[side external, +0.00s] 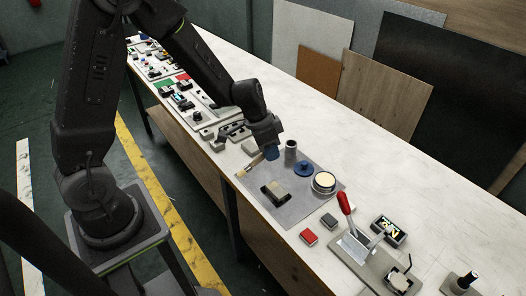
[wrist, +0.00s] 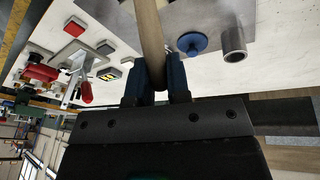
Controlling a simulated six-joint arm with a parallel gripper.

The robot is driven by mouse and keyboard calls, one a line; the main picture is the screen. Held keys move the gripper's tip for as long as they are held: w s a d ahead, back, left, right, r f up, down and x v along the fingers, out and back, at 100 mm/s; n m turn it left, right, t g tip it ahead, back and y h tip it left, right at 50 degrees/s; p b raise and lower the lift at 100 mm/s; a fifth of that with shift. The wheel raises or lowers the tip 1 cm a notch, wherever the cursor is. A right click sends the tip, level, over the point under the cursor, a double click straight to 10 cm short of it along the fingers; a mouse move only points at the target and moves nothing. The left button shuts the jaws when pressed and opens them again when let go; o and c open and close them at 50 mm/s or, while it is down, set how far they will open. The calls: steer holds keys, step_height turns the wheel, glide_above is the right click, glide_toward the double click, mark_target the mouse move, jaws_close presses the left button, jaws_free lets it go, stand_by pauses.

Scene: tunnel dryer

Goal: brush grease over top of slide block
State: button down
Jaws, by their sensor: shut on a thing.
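My gripper (side external: 271,152) is shut on the wooden handle of a brush (side external: 250,165). The brush slants down to the left in the side view, with its pale bristle end near the left edge of a grey mat (side external: 312,203). In the wrist view the handle (wrist: 151,35) runs between the blue fingers (wrist: 156,82); its bristles are out of frame. The slide block (side external: 277,190), a beige-topped piece with dark parts, sits on the mat, to the right of and apart from the bristles. An open round tin (side external: 324,181) of pale grease stands at the mat's right.
A blue knobbed lid (side external: 303,168) and an upright grey cylinder (side external: 291,151) stand close to my gripper. A red block (side external: 309,237), a grey block (side external: 329,220) and a red-handled clamp (side external: 346,203) are farther right. The bench behind the mat is clear.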

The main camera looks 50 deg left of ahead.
steer(key=w+d+r+m+h, duration=0.3)
steer(key=w+r+m+h, duration=0.2)
steer(key=shift+s+f, duration=0.15)
steer(key=shift+f, duration=2.8)
steer(key=shift+f, duration=0.95)
steer(key=shift+d, duration=3.85)
steer(key=shift+a, duration=2.1)
steer(key=d, duration=0.4)
steer(key=shift+w+d, duration=0.15)
steer(key=shift+w, duration=0.15)
